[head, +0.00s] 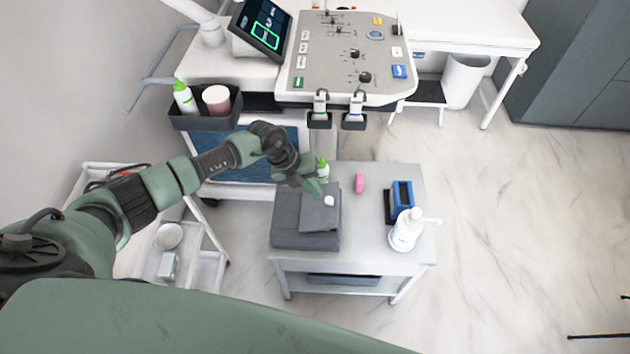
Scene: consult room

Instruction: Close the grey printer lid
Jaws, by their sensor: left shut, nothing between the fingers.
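The grey printer (287,238) sits on the left part of a small white table. A slightly lighter grey panel on it, which looks like its lid (320,216), has a small white round spot near its far right part. I cannot tell from this view how far the lid is raised. My left gripper (315,188) is shut and empty, its green tip pointing down at the far edge of the printer and lid. It overlaps the lid in the picture; contact is unclear. My right gripper is not in view.
A green-capped bottle (322,168) stands behind the printer. An ultrasound console (345,60) is beyond. A white trolley (205,262) is at left.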

